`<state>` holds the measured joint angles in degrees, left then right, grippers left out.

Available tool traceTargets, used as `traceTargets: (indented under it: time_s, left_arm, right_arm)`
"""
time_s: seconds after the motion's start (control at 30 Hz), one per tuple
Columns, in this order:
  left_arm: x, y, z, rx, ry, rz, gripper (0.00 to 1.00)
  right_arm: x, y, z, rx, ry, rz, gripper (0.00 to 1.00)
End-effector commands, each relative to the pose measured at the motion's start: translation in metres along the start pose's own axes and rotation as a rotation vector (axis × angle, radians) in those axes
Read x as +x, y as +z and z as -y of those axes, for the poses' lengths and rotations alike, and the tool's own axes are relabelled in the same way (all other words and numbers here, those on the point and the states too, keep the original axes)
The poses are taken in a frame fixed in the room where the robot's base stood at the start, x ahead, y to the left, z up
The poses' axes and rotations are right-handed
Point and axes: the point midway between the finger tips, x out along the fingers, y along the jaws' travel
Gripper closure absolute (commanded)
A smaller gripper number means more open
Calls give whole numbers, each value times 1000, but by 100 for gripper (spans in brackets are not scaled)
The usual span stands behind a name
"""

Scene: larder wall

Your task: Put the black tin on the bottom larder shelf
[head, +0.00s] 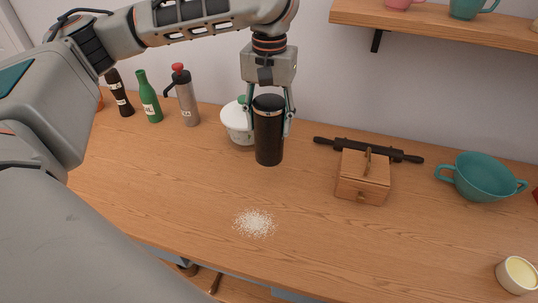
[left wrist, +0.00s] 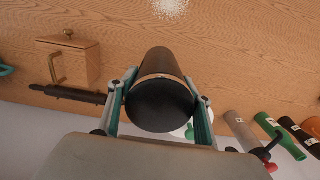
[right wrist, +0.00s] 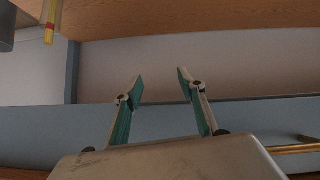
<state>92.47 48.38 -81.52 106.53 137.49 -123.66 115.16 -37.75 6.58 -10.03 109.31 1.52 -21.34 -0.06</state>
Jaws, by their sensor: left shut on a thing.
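The black tin (head: 268,138) is a tall dark cylinder with a pale band below its lid. My left gripper (head: 269,112) is shut on it from above, near its top, and holds it upright; it seems to hang above the wooden counter (head: 180,185). In the left wrist view the tin (left wrist: 161,104) sits between the two fingers (left wrist: 160,108), lid towards the camera. My right gripper (right wrist: 158,88) shows only in the right wrist view, open and empty, facing a blue-grey front below a wooden edge. The bottom larder shelf cannot be made out for certain.
A white lidded pot (head: 237,122) stands behind the tin. Bottles (head: 149,97) stand at the back left. A wooden box (head: 362,177), rolling pin (head: 400,155) and teal bowl (head: 483,177) are right. White grains (head: 255,223) lie in front. A wall shelf (head: 450,25) is upper right.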

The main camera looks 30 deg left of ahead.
Motion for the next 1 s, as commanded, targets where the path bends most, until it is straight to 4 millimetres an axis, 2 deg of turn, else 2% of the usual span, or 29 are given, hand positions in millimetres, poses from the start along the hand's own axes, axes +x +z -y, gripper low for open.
traceTargets:
  time_s: [0.1,0.3,0.53,0.8,1.0]
  left_arm:
    - [27,1,0,0,1,5,83]
    - [60,0,0,0,1,2,83]
    - [75,0,-1,0,1,0,83]
    - [106,0,-1,0,1,1,83]
    - [109,-1,-1,0,1,-3,83]
  right_arm:
    - [0,-1,0,2,0,-1,60]
    - [1,-3,-1,1,2,-4,60]
    - [2,-4,-5,-4,6,-8,60]
    - [1,-3,-8,-14,7,-7,60]
    - [1,-3,-8,-13,7,-7,60]
